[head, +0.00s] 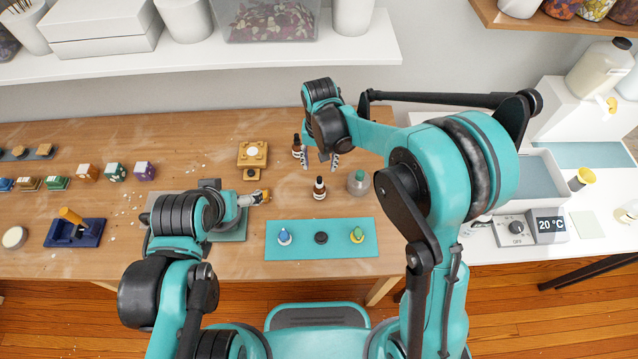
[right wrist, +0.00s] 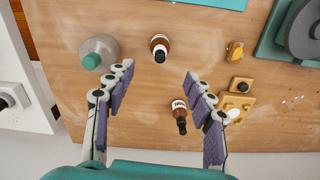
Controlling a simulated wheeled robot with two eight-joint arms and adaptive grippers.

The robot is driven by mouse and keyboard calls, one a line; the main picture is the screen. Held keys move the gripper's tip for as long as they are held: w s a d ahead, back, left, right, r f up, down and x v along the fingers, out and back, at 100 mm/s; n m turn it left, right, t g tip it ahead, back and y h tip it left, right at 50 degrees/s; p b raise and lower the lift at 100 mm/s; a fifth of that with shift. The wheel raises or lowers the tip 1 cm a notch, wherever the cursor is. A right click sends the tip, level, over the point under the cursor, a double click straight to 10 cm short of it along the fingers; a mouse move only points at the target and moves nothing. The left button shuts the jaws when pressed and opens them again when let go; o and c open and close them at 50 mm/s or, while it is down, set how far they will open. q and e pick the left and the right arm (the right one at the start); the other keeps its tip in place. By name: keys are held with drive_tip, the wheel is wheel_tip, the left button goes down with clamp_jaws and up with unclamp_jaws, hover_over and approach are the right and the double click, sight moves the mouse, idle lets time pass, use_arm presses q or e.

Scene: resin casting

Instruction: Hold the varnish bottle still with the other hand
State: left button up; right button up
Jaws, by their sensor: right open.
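Two brown bottles with dark tops and pale labels stand on the wooden table; I cannot read which is the varnish bottle. The nearer brown bottle (head: 319,188) shows just beyond my fingertips in the right wrist view (right wrist: 160,47). The farther brown bottle (head: 297,146) appears between the fingers in that view (right wrist: 180,115), nearer the right one. My right gripper (head: 320,161) is open and empty, pointing down above the table; it also shows in the right wrist view (right wrist: 159,72).
A clear bottle with a green cap (head: 358,184) stands right of the nearer brown bottle. A teal mat (head: 300,252) with several small items lies in front. A yellow stand (head: 252,154) is at back left. A temperature unit (head: 530,227) stands on the white bench at right.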

sight(320, 177)
drive_tip(key=shift+r, duration=0.35)
drive_tip(key=shift+c, duration=1.2)
drive_tip(key=shift+r, duration=0.15)
drive_tip(key=m, duration=0.5)
drive_tip(key=shift+r, duration=0.35)
wheel_tip(320, 177, down, 11)
drive_tip(key=m, duration=0.8)
drive_tip(key=shift+d+m, duration=0.1)
drive_tip(key=shift+m, duration=0.2)
